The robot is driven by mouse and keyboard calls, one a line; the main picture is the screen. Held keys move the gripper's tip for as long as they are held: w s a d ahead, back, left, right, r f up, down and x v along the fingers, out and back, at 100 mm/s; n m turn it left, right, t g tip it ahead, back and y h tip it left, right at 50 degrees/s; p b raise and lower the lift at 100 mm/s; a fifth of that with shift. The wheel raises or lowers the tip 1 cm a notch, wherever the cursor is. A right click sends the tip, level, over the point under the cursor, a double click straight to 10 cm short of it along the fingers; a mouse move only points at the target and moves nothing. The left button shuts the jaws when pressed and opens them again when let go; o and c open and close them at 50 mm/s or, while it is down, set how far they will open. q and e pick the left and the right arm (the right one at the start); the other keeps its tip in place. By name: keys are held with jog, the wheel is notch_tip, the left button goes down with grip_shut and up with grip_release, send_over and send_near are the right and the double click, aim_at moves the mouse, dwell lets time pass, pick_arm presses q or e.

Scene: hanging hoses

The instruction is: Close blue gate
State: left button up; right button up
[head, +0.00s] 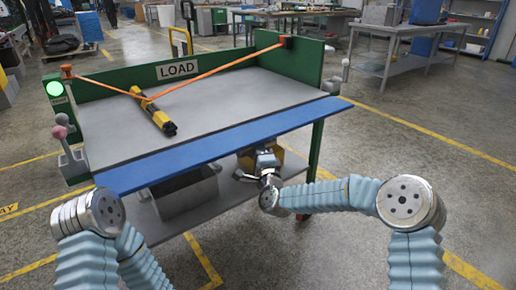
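The blue gate (225,146) is a long flat panel along the front edge of the grey-topped cart (215,105). It lies about level with the top, its broad face up, and does not stand up as a wall. My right gripper (266,160) is below the gate's front edge, right of its middle. Its fingers are small and partly merge with a yellow and dark object behind them, so its opening and any contact with the gate are unclear. My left arm shows at the lower left, but its gripper is out of view.
An orange hose (210,73) runs between the cart's corners, dipping to a yellow-black tool (153,112) on top. A green light (54,89) and a pink-knobbed lever (62,125) are at left. A grey bin (183,194) sits on the lower shelf.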

grip_shut()
